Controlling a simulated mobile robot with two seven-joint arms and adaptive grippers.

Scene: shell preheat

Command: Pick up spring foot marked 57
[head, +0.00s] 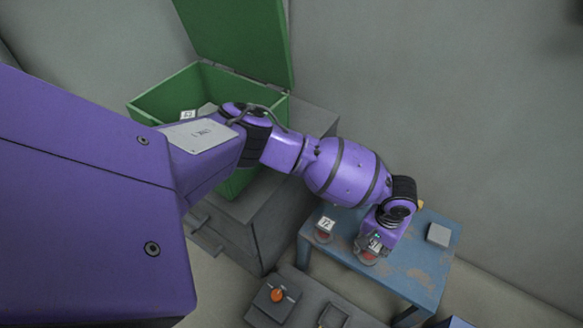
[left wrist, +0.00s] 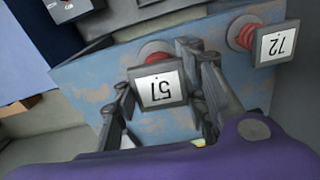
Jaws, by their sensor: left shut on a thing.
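The spring foot marked 57 is between the fingers of my left gripper in the left wrist view (left wrist: 158,88), its white number plate facing the camera and part of a red coil showing behind it. In the head view it shows low at the wrist (head: 374,244). My left gripper (left wrist: 160,100) is shut on it, one finger on each side. It is over the worn blue table (head: 418,274); I cannot tell whether the foot is clear of the top. Another spring foot, marked 72 (head: 325,225), stands to its left in the head view. My right gripper is not in view.
An open green bin (head: 160,97) with its lid up holds marked pieces, at the back on a grey cabinet (head: 262,225). A grey block (head: 439,234) lies on the table's right side. A grey box with an orange knob (head: 277,295) is at the front.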

